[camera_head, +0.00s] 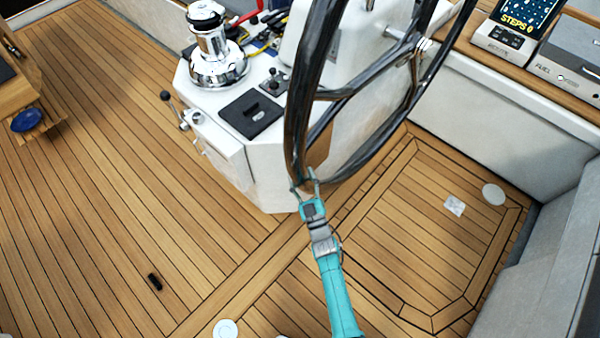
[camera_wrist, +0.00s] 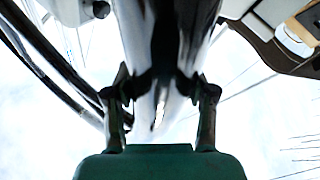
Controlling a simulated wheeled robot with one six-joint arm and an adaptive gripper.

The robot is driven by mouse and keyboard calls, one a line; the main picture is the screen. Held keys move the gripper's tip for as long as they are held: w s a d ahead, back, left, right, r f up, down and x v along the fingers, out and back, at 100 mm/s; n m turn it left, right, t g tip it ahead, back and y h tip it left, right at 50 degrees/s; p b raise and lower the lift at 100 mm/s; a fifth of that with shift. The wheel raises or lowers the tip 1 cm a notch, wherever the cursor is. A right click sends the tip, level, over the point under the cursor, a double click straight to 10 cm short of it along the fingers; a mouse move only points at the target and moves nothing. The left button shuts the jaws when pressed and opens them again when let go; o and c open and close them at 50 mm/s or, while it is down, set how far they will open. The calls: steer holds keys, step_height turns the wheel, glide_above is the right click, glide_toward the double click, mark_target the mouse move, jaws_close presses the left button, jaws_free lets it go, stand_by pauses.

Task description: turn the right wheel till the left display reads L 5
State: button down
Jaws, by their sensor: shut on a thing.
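The black wheel (camera_head: 296,110) stands in the middle of the head view, its rim rising past the top edge. My gripper (camera_head: 304,188) is at the lowest part of the rim, shut on it. In the wrist view the dark, glossy rim (camera_wrist: 168,45) runs between the two fingers of my gripper (camera_wrist: 160,105). A display (camera_head: 520,18) at the top right shows yellow text that looks like "STEPS 0", cut by the top edge. No display with "L" is in view.
A white pedestal (camera_head: 240,165) beside the wheel carries a chrome winch (camera_head: 215,55), a black square pad (camera_head: 251,114) and a small lever (camera_head: 178,110). A grey-white bench wall (camera_head: 500,105) bounds the right.

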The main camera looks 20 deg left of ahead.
steer(key=shift+w+f+n, duration=0.1)
steer(key=shift+f+n, duration=0.2)
steer(key=shift+f, duration=0.4)
steer(key=shift+f, duration=0.15)
steer(key=shift+c, duration=2.1)
jaws_free()
steer(key=shift+d, duration=0.1)
steer(key=v, duration=1.2)
